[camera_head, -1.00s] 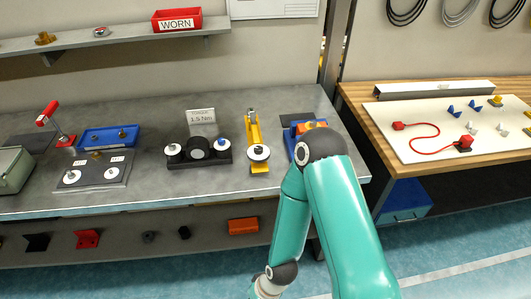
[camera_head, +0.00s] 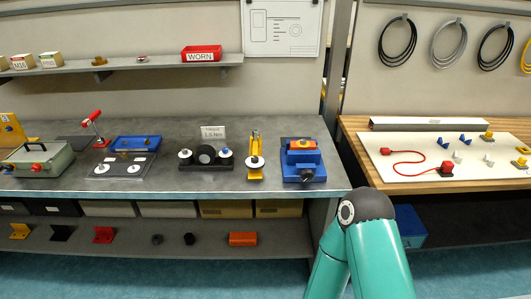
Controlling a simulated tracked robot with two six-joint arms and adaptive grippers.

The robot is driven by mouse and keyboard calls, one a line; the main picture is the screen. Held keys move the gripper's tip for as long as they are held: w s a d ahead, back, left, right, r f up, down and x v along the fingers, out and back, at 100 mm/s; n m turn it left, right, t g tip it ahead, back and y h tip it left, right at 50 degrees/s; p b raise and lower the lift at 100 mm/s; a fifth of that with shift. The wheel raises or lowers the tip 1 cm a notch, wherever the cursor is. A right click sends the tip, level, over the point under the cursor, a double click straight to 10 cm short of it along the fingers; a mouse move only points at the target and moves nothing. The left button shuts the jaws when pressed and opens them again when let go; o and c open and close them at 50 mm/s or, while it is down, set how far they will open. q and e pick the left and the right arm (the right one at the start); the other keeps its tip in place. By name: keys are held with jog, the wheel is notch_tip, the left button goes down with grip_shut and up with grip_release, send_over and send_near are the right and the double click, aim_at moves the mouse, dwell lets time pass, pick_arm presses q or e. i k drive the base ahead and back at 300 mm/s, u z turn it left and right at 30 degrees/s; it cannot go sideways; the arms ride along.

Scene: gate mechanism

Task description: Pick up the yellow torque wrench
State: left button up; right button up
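A long yellow tool (camera_head: 256,158) is on the grey workbench (camera_head: 170,186), right of a small "TORQUE 1.5 Nm" sign (camera_head: 213,132). It has a white round piece near its front end. It looks like the yellow torque wrench, but it is too small to be sure. A teal arm link of mine rises from the bottom right, in front of the bench. Neither of my grippers is in view.
Right of the yellow tool is a blue vise-like fixture (camera_head: 303,168) with an orange block (camera_head: 303,144). Left of it is a black block with round knobs (camera_head: 206,155). A post (camera_head: 337,75) separates this bench from the wooden bench (camera_head: 352,125). A shelf (camera_head: 120,66) runs above.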

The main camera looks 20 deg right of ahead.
aim_at(256, 132)
jog(key=u, duration=1.9)
jog(key=i, duration=0.1)
jog(key=z, duration=3.3)
jog(key=i, duration=1)
jog(key=u, duration=0.1)
